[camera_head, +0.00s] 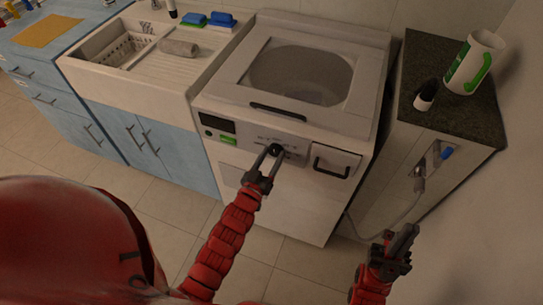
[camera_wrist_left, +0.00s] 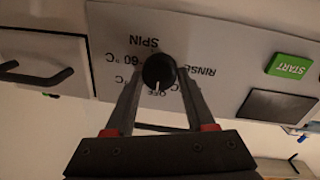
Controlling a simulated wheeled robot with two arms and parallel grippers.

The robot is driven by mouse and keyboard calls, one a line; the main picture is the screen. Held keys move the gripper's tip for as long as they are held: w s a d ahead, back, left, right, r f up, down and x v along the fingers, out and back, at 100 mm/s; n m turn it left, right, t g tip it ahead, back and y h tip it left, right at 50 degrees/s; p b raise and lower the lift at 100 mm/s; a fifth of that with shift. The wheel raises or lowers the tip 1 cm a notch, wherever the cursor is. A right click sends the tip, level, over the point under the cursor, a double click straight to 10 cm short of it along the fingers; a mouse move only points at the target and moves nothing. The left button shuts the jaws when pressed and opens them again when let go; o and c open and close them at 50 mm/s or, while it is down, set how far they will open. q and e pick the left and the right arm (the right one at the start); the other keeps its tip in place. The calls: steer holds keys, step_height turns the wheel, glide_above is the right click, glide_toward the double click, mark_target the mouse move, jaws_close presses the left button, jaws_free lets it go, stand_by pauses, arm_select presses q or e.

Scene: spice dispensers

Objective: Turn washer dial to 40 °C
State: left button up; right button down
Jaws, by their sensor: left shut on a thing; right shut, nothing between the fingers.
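The washer (camera_head: 220,100) stands in the middle of the head view, its control panel facing me. Its round black dial (camera_wrist_left: 158,72) shows in the left wrist view, where the panel appears upside down. The dial's white mark points at the OFF label. SPIN, 60 °C and RINSE are readable around it; other °C labels are partly hidden by the fingers. My left gripper (camera_head: 268,160) is shut on the dial, one finger on each side. My right gripper (camera_head: 399,243) is shut and empty, low at the right, away from the washer.
A green START button (camera_wrist_left: 290,66) and dark display (camera_wrist_left: 277,107) share the panel. A black handle (camera_head: 333,161) is right of the dial. A counter (camera_head: 450,115) with a white-green container (camera_head: 474,62) stands right; a sink (camera_head: 130,40) stands left. The tiled floor (camera_head: 150,215) is clear.

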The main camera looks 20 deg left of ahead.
arm_select(q)
jaws_close()
steer(key=m+b, duration=0.2)
steer(key=m, duration=0.1)
steer(key=shift+f+b, duration=0.2)
steer(key=shift+b, duration=0.1)
steer(key=m+b, duration=0.2)
steer(key=m, duration=0.1)
steer(key=shift+m, duration=0.3)
steer(key=shift+d+r+m+g+b, duration=0.15)
steer(key=shift+m+b, duration=0.25)
steer(key=shift+m, duration=0.3)
steer(key=shift+r+m+g+b, duration=0.15)
steer(key=shift+m+b, duration=0.2)
steer(key=shift+m, duration=0.35)
steer(key=shift+f, duration=0.1)
